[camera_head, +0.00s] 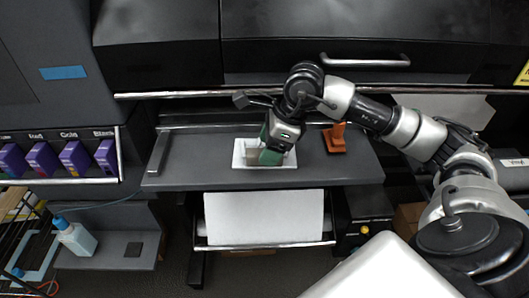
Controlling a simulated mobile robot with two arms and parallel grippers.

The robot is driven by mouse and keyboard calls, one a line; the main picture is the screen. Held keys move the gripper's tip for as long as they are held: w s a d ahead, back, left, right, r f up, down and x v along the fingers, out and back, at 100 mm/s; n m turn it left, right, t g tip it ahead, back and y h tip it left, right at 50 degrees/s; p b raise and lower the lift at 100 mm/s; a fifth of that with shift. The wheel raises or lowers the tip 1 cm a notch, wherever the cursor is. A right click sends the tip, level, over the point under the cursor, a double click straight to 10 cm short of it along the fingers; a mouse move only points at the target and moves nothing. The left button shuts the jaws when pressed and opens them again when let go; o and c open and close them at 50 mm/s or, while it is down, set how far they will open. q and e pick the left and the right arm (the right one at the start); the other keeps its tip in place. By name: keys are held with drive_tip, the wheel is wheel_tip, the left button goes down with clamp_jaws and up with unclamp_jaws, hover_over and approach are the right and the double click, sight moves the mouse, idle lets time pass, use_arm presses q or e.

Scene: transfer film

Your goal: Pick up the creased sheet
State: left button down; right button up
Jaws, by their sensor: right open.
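A small white sheet (238,160) lies on the dark grey shelf (190,170) of the large black machine. Creases in it are too small to tell. My right gripper (262,157) reaches in from the right and points down over the sheet. Its jaws are open, and its greenish fingers hide the middle of the sheet. I cannot tell whether the fingertips touch it. My left gripper is not in view.
An orange tool (335,140) stands on the shelf right of my gripper. A long handle (365,62) is on the machine above. White material (262,218) hangs below the shelf. Purple cartridges (76,158) and a bottle (75,238) are at left.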

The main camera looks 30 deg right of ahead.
drive_tip(key=shift+x, duration=1.35)
drive_tip(key=c, duration=1)
